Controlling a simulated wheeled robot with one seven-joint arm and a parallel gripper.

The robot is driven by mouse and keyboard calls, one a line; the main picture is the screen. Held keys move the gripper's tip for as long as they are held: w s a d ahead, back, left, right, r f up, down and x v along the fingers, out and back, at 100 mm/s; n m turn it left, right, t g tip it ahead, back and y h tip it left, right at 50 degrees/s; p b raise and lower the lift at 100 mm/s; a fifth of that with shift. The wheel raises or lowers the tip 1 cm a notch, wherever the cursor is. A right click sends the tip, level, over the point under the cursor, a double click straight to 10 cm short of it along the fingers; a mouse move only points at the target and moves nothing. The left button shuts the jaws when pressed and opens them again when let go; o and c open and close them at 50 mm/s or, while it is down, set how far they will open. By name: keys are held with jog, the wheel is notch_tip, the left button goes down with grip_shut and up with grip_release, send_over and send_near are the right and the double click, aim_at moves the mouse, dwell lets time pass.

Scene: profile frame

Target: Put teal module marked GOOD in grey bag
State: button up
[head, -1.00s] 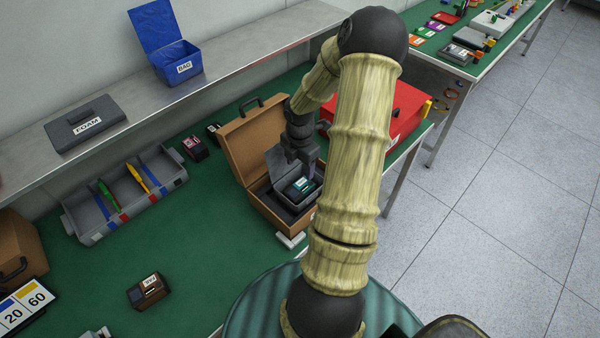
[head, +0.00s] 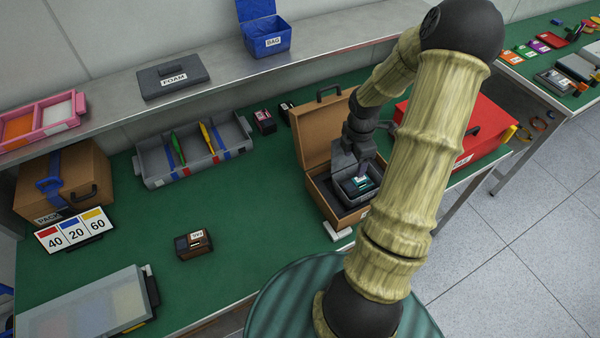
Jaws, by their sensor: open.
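A small dark module with a teal face and a pale label (head: 358,184) sits inside the open brown case (head: 316,141); the label is too small to read. Grey material surrounds the module, but I cannot tell whether it is the grey bag or a case liner. My gripper (head: 352,172) is open and points down into the case, right at the module. Its fingertips partly hide the module, and I cannot tell whether they touch it. No other grey bag is clearly visible.
A blue open bin labelled BAG (head: 267,44) and a grey FOAM box (head: 173,80) stand on the steel shelf. A grey tray (head: 152,165) holds tools. A brown module (head: 193,244) lies on clear green tabletop. A red case (head: 487,120) stands right of the brown case.

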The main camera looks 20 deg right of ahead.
jog(key=s+a+r+m+t, duration=0.1)
jog(key=s+a+r+m, duration=0.1)
jog(key=a+r+m, duration=0.2)
jog(key=s+a+r+m, duration=0.3)
jog(key=a+m, duration=0.4)
jog(key=a, duration=0.4)
jog(key=s+a+r+m+t, duration=0.1)
jog(key=s+a+r+m, duration=0.1)
jog(key=a+r+m, duration=0.3)
jog(key=shift+s+a+r+m+t, duration=0.25)
jog(key=shift+a+m, duration=0.25)
jog(key=shift+a, duration=0.7)
jog(key=shift+w, duration=0.1)
